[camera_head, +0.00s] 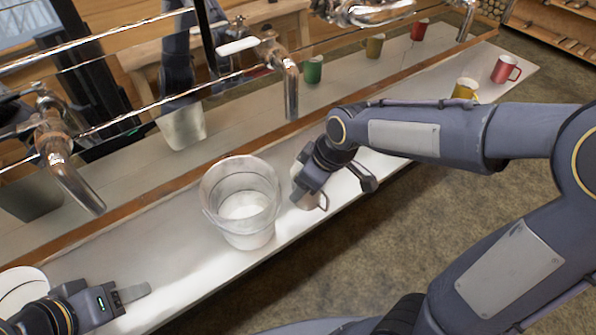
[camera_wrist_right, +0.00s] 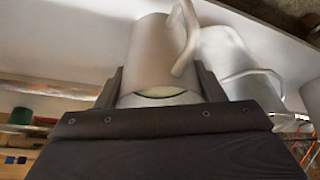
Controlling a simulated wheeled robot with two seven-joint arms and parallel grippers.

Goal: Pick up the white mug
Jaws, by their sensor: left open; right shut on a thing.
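The white mug (camera_wrist_right: 150,52) looks pale grey in the right wrist view, with its handle toward the upper right. It stands between the two fingers of my right gripper (camera_wrist_right: 160,88), which is shut on it. In the head view the mug (camera_head: 307,200) is mostly hidden under my right gripper (camera_head: 305,190), with its handle showing on the right. It is at the counter, just right of the pail; whether it touches the counter I cannot tell. My left gripper (camera_head: 133,293) is open and empty over the counter at the lower left.
A large white pail (camera_head: 245,235) with a wire handle stands left of the mug. Metal taps (camera_head: 290,88) overhang the counter (camera_head: 185,265). A yellow mug (camera_head: 465,89) and a red mug (camera_head: 506,69) stand farther right. Bare counter lies between pail and left gripper.

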